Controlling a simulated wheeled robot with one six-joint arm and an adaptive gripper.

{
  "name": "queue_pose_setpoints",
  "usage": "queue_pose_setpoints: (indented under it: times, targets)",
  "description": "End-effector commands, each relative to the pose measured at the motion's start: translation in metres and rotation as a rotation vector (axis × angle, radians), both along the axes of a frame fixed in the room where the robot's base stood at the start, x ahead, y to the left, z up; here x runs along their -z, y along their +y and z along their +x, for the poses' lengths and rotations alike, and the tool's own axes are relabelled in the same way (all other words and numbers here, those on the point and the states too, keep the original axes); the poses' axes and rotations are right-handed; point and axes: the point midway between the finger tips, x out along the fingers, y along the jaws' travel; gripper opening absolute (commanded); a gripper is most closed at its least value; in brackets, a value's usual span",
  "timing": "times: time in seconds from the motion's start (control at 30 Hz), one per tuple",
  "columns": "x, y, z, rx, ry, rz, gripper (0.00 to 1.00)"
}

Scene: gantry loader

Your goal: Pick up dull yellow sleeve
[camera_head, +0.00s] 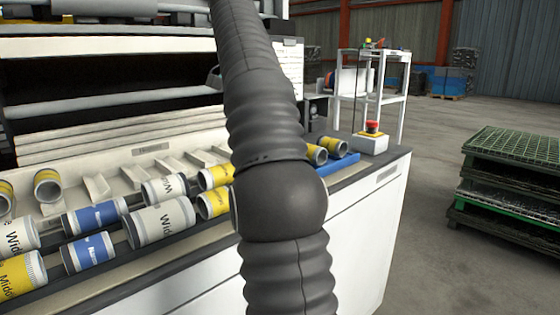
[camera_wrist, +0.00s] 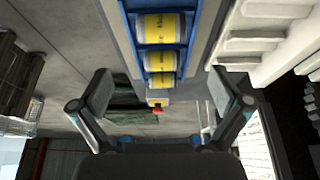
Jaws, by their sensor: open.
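Several sleeves have yellow bands, and I cannot tell which one is meant by dull yellow. Two yellow-banded sleeves, one (camera_head: 333,147) at the right end and one (camera_head: 316,154) partly behind my arm, sit by a blue tray (camera_head: 346,163). In the wrist view a yellow sleeve (camera_wrist: 161,28) lies in the blue tray, with another yellow sleeve (camera_wrist: 160,62) below it in the picture. My gripper (camera_wrist: 164,90) is open, with nothing between its fingers. In the head view my arm hides part of the bench and the gripper does not show.
Blue-banded sleeves (camera_head: 95,216) and a wide white sleeve (camera_head: 160,222) lie on the bench at left. A red emergency button (camera_head: 372,127) on a yellow-white box stands at the bench corner. Stacked green pallets (camera_head: 508,150) stand at right, with open floor between.

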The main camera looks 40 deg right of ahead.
Motion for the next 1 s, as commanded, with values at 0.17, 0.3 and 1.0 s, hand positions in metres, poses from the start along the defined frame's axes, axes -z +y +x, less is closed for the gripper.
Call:
queue_pose_setpoints:
  times: [0.17, 0.3, 1.0]
  targets:
    - [0.015, -0.008, -0.001, 0.005, 0.002, 0.001, 1.00]
    - [0.032, -0.015, -0.001, 0.003, 0.003, 0.002, 1.00]
    - [0.103, -0.048, 0.007, -0.002, 0.001, 0.002, 1.00]
